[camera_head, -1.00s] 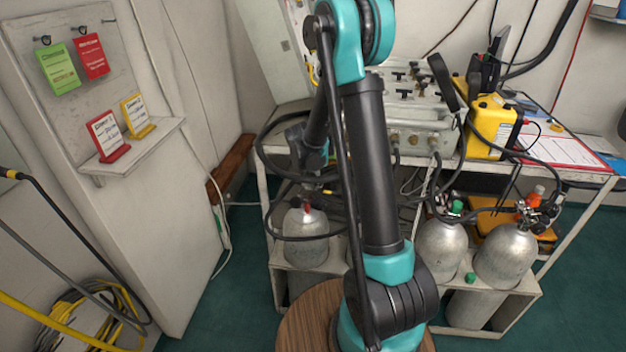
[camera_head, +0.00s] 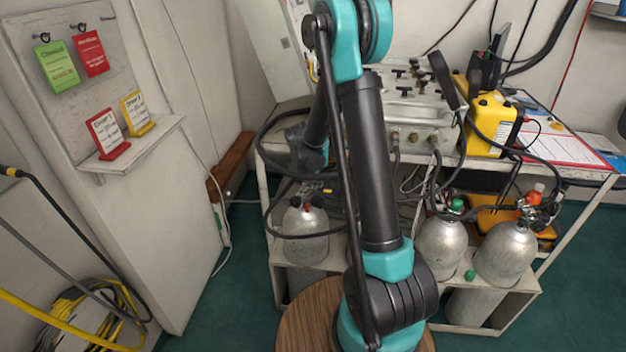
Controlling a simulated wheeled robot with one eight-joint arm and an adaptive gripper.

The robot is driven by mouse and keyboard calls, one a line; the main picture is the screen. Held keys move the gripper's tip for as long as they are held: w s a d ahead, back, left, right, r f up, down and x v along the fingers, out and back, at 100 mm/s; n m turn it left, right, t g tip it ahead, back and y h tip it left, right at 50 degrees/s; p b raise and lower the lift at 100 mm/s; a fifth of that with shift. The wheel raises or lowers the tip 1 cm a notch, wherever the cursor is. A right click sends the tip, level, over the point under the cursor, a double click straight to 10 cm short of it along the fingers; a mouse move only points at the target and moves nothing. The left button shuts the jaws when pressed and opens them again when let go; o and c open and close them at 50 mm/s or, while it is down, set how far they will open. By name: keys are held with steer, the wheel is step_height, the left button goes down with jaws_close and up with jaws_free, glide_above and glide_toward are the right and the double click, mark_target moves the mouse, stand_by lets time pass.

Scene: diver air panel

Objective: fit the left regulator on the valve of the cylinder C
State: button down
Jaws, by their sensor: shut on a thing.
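A silver cylinder (camera_head: 305,240) stands at the left of the rack under the bench; I cannot read a letter on it. A small red part shows at its valve (camera_head: 307,208). My gripper (camera_head: 318,184) is low over this valve, small and partly hidden by my own arm. It is shut on the left regulator (camera_head: 297,200), a small dark piece at the valve top with a black hose (camera_head: 266,203) looping from the panel. I cannot tell whether the regulator is seated on the valve or just beside it.
Two more silver cylinders (camera_head: 440,245) (camera_head: 506,252) with fittings stand at the right of the rack. The air panel (camera_head: 410,110) and a yellow case (camera_head: 490,125) sit on the bench. A round wooden stool top (camera_head: 300,320) is in front.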

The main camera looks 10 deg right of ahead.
steer(key=shift+f, duration=0.35)
steer(key=c, duration=0.9)
jaws_free()
steer(key=shift+r, duration=0.1)
steer(key=v, duration=1.2)
steer(key=s+d+f+m+y, duration=0.1)
steer(key=s+d+m, duration=0.2)
steer(key=s+m, duration=1)
steer(key=s+d+f+m+y, duration=0.1)
steer(key=s+d+m, duration=0.2)
steer(key=s+m, duration=1)
steer(key=shift+s+d+f+m+t+y, duration=0.3)
steer(key=shift+s+f+m, duration=0.1)
steer(key=shift+m, duration=0.5)
